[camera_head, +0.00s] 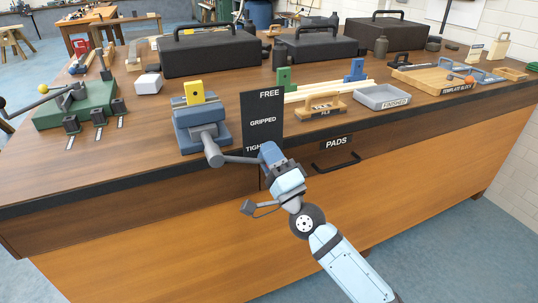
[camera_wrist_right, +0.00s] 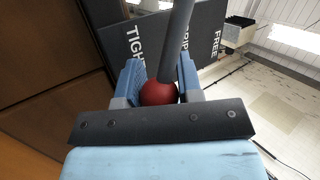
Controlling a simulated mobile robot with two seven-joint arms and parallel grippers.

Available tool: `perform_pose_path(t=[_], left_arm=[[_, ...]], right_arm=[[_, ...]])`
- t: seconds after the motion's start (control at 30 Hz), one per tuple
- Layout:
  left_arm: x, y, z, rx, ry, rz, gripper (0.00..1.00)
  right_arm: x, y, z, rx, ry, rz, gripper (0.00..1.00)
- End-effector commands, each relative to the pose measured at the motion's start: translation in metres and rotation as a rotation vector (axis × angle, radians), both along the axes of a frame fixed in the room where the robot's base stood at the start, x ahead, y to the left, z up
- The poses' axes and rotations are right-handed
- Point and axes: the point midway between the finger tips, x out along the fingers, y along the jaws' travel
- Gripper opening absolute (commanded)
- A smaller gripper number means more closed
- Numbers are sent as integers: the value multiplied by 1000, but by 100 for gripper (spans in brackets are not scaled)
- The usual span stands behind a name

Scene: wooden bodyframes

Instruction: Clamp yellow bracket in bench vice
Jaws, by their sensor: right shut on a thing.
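The yellow bracket (camera_head: 195,92) stands upright in the top of the blue-grey bench vice (camera_head: 203,128), between its jaws. I cannot tell how tightly the jaws press on it. The vice's grey handle (camera_head: 240,159) reaches right from the vice's front. My right gripper (camera_head: 268,152) is at the handle's far end. In the right wrist view its blue fingers are shut around the handle's red ball end (camera_wrist_right: 158,92), and the grey bar (camera_wrist_right: 176,42) runs up from it. My left gripper is not in view.
A dark sign (camera_head: 262,108) reading FREE, GRIPPED and a partly hidden TIGHT stands right of the vice, close behind my right gripper. A green fixture (camera_head: 72,105) is at the left. A grey FINISHED tray (camera_head: 382,97) and black toolboxes (camera_head: 210,53) are on the bench.

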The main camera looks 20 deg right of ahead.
Motion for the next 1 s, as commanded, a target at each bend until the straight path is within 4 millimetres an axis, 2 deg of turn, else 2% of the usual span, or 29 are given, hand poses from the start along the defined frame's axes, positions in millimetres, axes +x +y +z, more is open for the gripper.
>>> perform_pose_path(t=[0.03,0.07,0.17,0.43,0.57,0.67,1.0], left_arm=[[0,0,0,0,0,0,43],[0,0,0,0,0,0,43],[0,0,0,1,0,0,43],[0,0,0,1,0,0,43],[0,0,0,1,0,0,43],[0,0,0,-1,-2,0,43],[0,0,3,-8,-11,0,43]], right_arm=[[0,0,-1,-1,2,1,0],[0,0,-1,-2,3,1,36],[0,0,-1,-2,2,1,58],[0,0,-1,-2,1,0,58],[-7,-2,-6,-5,2,0,58],[-20,-5,-14,-5,4,1,58],[-84,-20,-55,-5,6,2,58]])
